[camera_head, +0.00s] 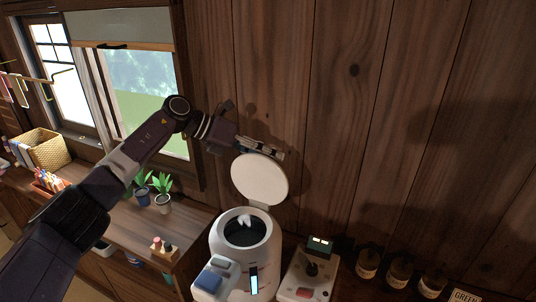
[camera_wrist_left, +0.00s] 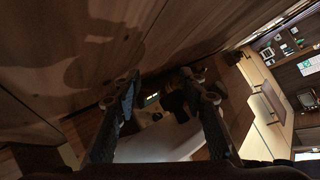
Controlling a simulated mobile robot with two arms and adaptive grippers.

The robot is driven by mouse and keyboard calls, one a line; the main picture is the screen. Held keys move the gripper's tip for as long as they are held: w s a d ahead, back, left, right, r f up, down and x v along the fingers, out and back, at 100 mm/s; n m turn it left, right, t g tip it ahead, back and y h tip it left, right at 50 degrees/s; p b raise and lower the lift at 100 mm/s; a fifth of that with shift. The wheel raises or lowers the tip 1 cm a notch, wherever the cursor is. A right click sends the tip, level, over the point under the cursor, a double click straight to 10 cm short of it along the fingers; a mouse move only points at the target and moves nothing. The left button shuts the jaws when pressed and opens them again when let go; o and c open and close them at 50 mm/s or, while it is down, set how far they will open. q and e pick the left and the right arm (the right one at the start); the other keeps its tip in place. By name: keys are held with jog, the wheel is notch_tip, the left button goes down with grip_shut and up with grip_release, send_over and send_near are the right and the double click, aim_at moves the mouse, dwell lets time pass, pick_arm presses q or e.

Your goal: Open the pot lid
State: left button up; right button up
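The white pot (camera_head: 240,262) stands on the counter at the lower middle of the head view. Its round white lid (camera_head: 260,180) is raised, standing nearly upright on its hinge at the back right. The dark round opening of the pot is uncovered. My left gripper (camera_head: 262,149) is at the top edge of the lid, close to the wooden wall; I cannot tell whether it touches the lid. In the left wrist view my left gripper (camera_wrist_left: 165,100) has its two fingers apart with nothing clearly between them. My right gripper is not in view.
A white device with a dark lever (camera_head: 308,275) stands right of the pot. Several brown jars (camera_head: 400,273) are farther right. Potted plants (camera_head: 163,203) and small bottles on a wooden stand (camera_head: 163,248) are left of the pot. The wooden wall (camera_head: 340,100) is close behind.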

pick_arm(q)
jog(key=shift+a+f, duration=0.1)
jog(key=shift+f, duration=0.15)
jog(key=v, duration=1.2)
jog(key=shift+r, duration=0.25)
